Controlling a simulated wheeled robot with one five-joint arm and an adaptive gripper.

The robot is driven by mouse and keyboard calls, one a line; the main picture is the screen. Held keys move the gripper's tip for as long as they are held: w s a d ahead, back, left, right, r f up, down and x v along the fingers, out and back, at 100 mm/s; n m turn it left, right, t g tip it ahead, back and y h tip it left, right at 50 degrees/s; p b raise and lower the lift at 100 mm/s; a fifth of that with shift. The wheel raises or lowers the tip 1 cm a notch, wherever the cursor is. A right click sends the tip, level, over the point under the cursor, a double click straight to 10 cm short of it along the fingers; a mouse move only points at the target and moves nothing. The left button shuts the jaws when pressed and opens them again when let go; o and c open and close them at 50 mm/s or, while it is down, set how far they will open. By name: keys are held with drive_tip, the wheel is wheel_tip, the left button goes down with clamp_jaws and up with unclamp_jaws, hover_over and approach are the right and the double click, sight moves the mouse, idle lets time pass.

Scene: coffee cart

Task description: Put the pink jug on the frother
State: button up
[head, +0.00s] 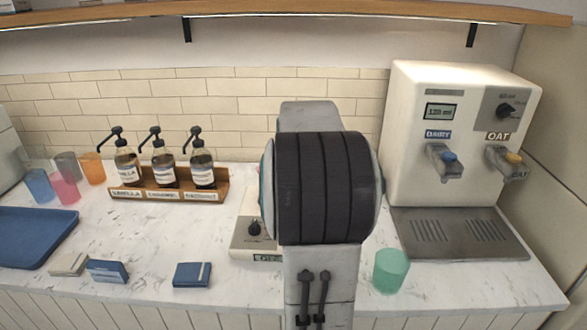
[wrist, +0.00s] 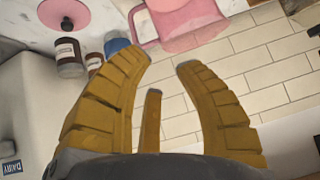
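The pink jug (wrist: 188,30) shows at the top of the wrist view, cut off by the frame edge, with its handle on its left. In the head view my arm hides the gripper. A white unit with a black knob (head: 254,230), seemingly the frother, stands on the counter, mostly hidden behind my arm. A pink disc with a dark centre (wrist: 64,14) is at the wrist view's upper left; I cannot tell what it is.
A DAIRY/OAT dispenser (head: 445,135) stands at the right, with a green cup (head: 391,270) in front. A rack of syrup bottles (head: 168,195), several coloured cups and a blue tray (head: 32,238) are at the left. Small packets (head: 107,271) lie near the front edge.

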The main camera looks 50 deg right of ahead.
drive_tip(key=s+a+f+n+y, duration=0.1)
drive_tip(key=a+n+y, duration=0.15)
drive_tip(key=a, duration=0.75)
drive_tip(key=s+a+n+y, duration=0.1)
drive_tip(key=s+a+n, duration=0.15)
drive_tip(key=a, duration=0.85)
drive_tip(key=s+a+f+n+g+y, duration=0.1)
drive_tip(key=s+a+f+n, duration=0.2)
drive_tip(key=s+a, duration=0.3)
drive_tip(key=s+a+f+n+g+y, duration=0.1)
drive_tip(key=s+a+f+n+y, duration=0.1)
drive_tip(key=s+a, duration=0.5)
drive_tip(key=shift+a+f+n+g, duration=0.4)
drive_tip(key=shift+a+f+n, duration=0.2)
drive_tip(key=shift+a+f, duration=0.45)
drive_tip(key=shift+a+r, duration=0.1)
drive_tip(key=shift+r, duration=0.1)
drive_tip(key=shift+r+p, duration=0.25)
drive_tip(key=shift+p, duration=0.05)
